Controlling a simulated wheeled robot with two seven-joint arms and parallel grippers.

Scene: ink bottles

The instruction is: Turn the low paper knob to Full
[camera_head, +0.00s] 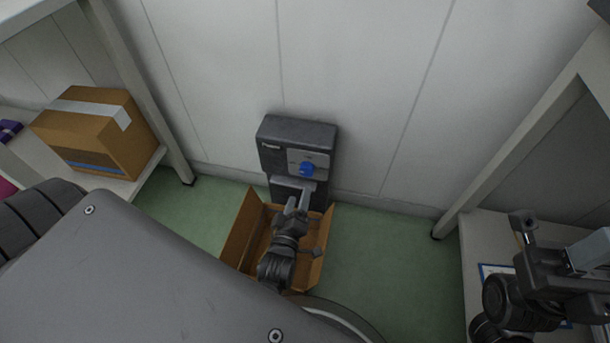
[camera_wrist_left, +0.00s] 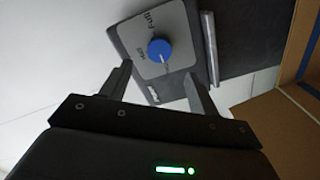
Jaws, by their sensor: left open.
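The blue knob (camera_head: 307,169) sits on the grey panel of a dark wall-mounted machine (camera_head: 297,130). In the left wrist view the round knob (camera_wrist_left: 160,49) has a pale pointer line aimed down the picture, toward a small label I cannot read. "Full" is printed at the panel's upper left, and a smaller word, perhaps "Half", lies left of the knob. My left gripper (camera_wrist_left: 158,72) is open, its fingers apart on either side below the knob, not touching it. In the head view it (camera_head: 297,197) is just below the knob. My right gripper (camera_head: 560,240) is open, far right.
An open cardboard box (camera_head: 240,228) stands on the floor below the machine, under my left arm. A taped carton (camera_head: 100,130) sits on the left shelf. A right shelf (camera_head: 453,250) lies beneath my right gripper. The wall beside the machine is bare.

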